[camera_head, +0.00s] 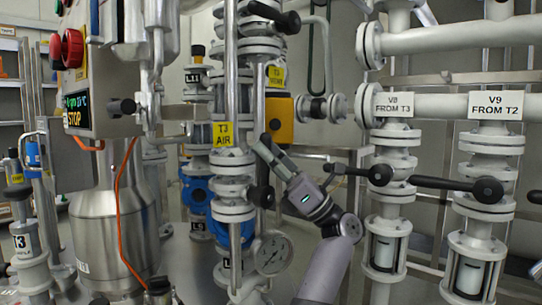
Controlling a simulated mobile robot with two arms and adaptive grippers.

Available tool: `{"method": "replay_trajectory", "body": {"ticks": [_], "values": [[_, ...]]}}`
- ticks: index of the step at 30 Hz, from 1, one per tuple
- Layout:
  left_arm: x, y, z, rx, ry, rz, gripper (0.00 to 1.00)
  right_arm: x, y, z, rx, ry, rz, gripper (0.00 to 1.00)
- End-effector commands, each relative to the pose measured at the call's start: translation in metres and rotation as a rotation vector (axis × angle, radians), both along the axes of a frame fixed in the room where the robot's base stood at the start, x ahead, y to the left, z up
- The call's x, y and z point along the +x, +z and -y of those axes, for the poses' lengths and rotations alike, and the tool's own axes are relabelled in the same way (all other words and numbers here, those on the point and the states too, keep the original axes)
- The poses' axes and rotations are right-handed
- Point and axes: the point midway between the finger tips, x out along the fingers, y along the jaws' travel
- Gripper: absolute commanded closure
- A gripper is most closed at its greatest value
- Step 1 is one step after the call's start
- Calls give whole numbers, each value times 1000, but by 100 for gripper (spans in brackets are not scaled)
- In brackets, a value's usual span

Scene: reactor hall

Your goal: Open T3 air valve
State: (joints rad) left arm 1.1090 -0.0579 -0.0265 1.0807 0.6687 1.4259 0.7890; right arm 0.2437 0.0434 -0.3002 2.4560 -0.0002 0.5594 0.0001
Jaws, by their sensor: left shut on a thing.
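The T3 AIR label (222,134) is yellow and hangs on a vertical white pipe left of centre. Below it is a flanged valve body (233,190). My left gripper (266,148) comes up from the lower middle, just right of the label. Its fingers are shut by the upper part of the handle and partly hide the grip. How far the valve is turned cannot be told. My right gripper is not in view.
Black levers of V8 (380,175) and V9 (488,190) reach across to the right of my wrist. A control box with a red button (72,48) and a steel tank (115,235) stand at left.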

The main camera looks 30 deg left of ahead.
Motion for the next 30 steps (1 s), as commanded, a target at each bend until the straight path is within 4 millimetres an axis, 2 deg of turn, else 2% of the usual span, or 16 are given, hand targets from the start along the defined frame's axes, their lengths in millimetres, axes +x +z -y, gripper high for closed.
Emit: {"method": "replay_trajectory", "body": {"ticks": [17,18,26,30], "values": [[-5,-2,0,-5,5,39,100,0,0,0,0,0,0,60],[-5,-2,0,-6,5,40,80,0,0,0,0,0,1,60],[-4,-2,0,-6,4,36,63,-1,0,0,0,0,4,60],[-4,-1,0,-6,3,34,61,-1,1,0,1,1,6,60]]}}
